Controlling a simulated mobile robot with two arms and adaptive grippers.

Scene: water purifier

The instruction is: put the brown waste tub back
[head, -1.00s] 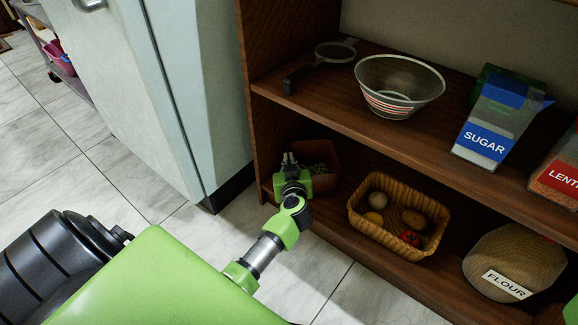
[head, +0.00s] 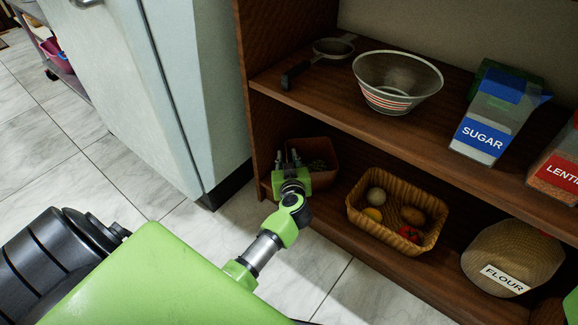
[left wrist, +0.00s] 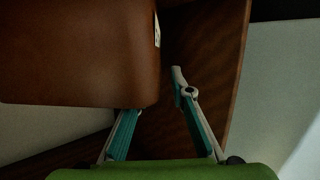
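The brown waste tub (head: 322,147) stands on the lower shelf at its left end, with some dark green matter inside. In the left wrist view the tub (left wrist: 75,55) fills the upper left. My left gripper (head: 287,156) is at the tub's near left side, its fingers spread apart. In the left wrist view the gripper (left wrist: 158,95) is open. The tub's edge hides the tip of one finger, and the other stands clear to the right. I cannot tell whether the fingers touch the tub. My right gripper is not in view.
A wicker basket (head: 362,222) with several vegetables sits right of the tub, and a flour bag (head: 512,255) beyond it. The shelf's side panel (head: 258,110) is close on the left.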

